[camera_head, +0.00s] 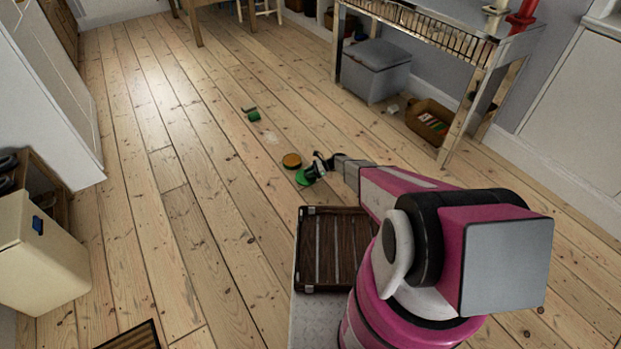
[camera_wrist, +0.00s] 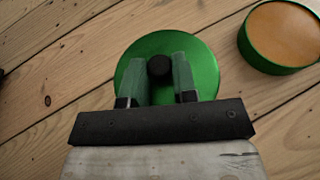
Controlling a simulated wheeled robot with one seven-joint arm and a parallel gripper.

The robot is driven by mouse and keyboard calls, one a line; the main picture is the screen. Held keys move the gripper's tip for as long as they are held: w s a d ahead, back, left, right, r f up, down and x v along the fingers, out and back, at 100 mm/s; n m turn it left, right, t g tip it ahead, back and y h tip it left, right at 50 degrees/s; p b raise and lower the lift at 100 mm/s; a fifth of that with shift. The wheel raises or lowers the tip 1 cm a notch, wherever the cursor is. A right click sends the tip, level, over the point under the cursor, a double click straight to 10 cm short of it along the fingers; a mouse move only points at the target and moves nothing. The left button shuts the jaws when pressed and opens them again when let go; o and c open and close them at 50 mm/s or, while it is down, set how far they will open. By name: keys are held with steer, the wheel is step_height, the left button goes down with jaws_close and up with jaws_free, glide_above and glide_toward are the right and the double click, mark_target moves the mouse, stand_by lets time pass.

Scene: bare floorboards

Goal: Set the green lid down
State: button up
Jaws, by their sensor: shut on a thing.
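The green lid (camera_wrist: 207,62) is a round, flat disc with a dark knob (camera_wrist: 159,67) at its middle. My gripper (camera_wrist: 158,72) is shut on the knob, one greenish finger on each side. In the head view the lid (camera_head: 302,178) shows at the tip of my gripper (camera_head: 312,172), low near the floorboards. I cannot tell whether the lid touches the floor. Its far right side is partly hidden by my gripper in the head view.
A round green container with an orange-brown inside (camera_wrist: 284,36) is just right of the lid; it also shows in the head view (camera_head: 291,160). A small green object (camera_head: 253,115) lies farther back. A grey bin (camera_head: 376,72) and brown box (camera_head: 429,121) stand right.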

steer(key=shift+w+d+f, duration=0.25)
steer(key=shift+w+f, duration=0.1)
steer(key=shift+w, duration=0.15)
steer(key=shift+w+d+f, duration=0.2)
steer(key=shift+w+f, duration=0.1)
steer(key=shift+w, duration=0.2)
steer(key=shift+f, duration=1.95)
steer(key=shift+f, duration=0.2)
steer(key=o, duration=0.9)
